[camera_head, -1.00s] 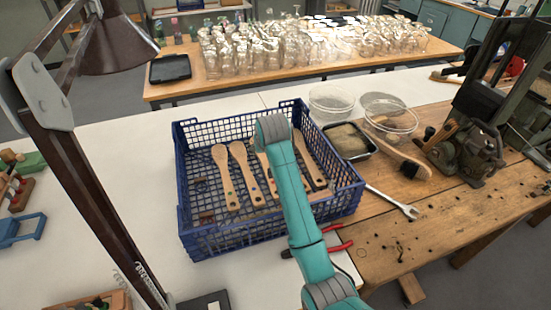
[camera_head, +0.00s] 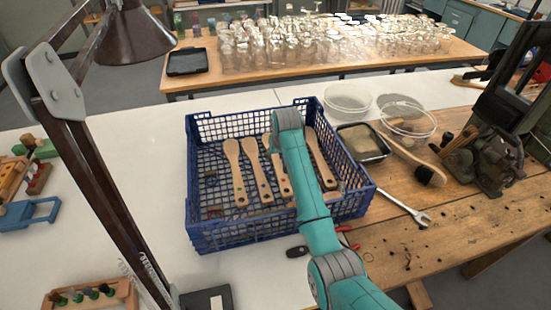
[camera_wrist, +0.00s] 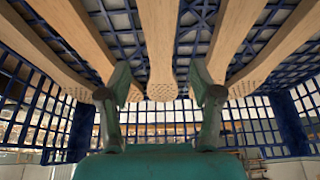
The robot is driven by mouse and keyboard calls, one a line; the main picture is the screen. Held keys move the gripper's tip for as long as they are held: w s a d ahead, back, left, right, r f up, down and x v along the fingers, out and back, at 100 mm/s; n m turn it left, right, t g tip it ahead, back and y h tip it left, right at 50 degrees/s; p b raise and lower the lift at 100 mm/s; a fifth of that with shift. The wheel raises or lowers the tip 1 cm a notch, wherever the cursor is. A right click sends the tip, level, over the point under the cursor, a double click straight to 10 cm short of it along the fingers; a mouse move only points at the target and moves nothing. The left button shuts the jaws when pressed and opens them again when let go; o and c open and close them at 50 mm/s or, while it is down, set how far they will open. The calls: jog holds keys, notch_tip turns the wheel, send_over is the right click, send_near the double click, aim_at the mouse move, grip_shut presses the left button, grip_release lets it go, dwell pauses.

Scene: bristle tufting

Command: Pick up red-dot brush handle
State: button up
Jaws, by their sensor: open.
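Several pale wooden brush handles lie side by side in a blue mesh crate (camera_head: 215,232). In the head view, one handle (camera_head: 236,170) at the left has a green dot and the one beside it (camera_head: 258,170) a blue dot. The head view hides the fingertips.
A dark lamp (camera_head: 85,150) stands left of the crate. A wrench (camera_head: 405,205), a tray (camera_head: 362,142) and clear bowls (camera_head: 347,100) lie to the right. A wooden rack (camera_head: 90,298) is at front left.

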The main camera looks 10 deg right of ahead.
aim_at(277, 161)
jog(key=shift+x, duration=1.65)
jog(key=shift+f, duration=0.25)
jog(key=shift+s, duration=0.1)
grip_shut()
